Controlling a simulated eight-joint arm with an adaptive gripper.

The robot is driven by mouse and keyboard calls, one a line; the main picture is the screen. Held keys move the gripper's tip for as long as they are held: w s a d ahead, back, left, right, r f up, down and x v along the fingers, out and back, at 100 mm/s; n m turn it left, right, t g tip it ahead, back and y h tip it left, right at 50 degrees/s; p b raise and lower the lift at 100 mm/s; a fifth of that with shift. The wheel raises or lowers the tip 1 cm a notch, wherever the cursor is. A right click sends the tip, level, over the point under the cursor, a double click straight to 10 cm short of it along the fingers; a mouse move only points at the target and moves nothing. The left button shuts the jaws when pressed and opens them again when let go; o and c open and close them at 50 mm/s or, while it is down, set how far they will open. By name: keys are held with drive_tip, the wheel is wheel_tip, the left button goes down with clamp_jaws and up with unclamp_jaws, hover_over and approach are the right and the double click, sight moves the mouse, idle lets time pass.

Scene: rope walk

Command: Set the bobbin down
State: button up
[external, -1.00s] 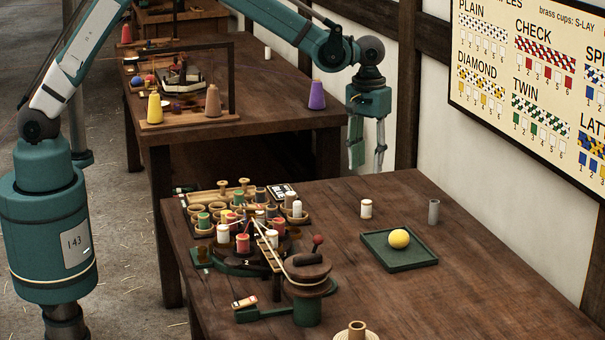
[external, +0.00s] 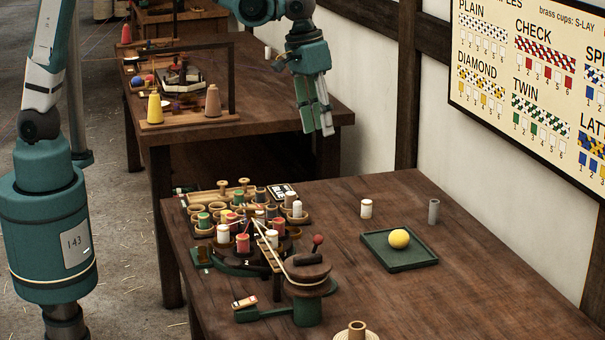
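My gripper (external: 317,131) hangs in the air above the far left edge of the front table, in front of the back table. Its two fingers show close side by side, and I see no bobbin between them; whether they are apart cannot be told. A white bobbin (external: 366,208) stands upright on the front table, behind the green tray. Several bobbins, such as a red one (external: 243,243) and a white one (external: 223,233), stand on the round rope-making device at the left. Which bobbin the task means is unclear.
A dark winding head (external: 307,268) with a red-knobbed lever stands at the front left. A straw-coloured coil (external: 356,331) sits at the front edge. The front table's right side is clear.

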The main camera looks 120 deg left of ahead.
drive_tip(key=s+d+r+m+t, duration=0.1)
drive_tip(key=s+d+r+m, duration=0.25)
drive_tip(key=s+d, duration=0.45)
drive_tip(key=s+d+r+m+t, duration=0.2)
drive_tip(key=s+d+r, duration=0.3)
drive_tip(key=d, duration=0.5)
drive_tip(key=s+d+f+m+t, duration=0.1)
drive_tip(key=s+d+f+m, duration=0.1)
drive_tip(key=s+d, duration=0.3)
drive_tip(key=s+d+f+m+t, duration=0.1)
drive_tip(key=s+d, duration=0.5)
drive_tip(key=s, duration=0.7)
drive_tip(key=shift+s+d+f+m+h, duration=0.2)
drive_tip(key=shift+f+m+h, duration=0.2)
drive_tip(key=shift+f+m, duration=0.7)
drive_tip(key=shift+r+m, duration=0.25)
drive_tip(key=shift+r, duration=0.05)
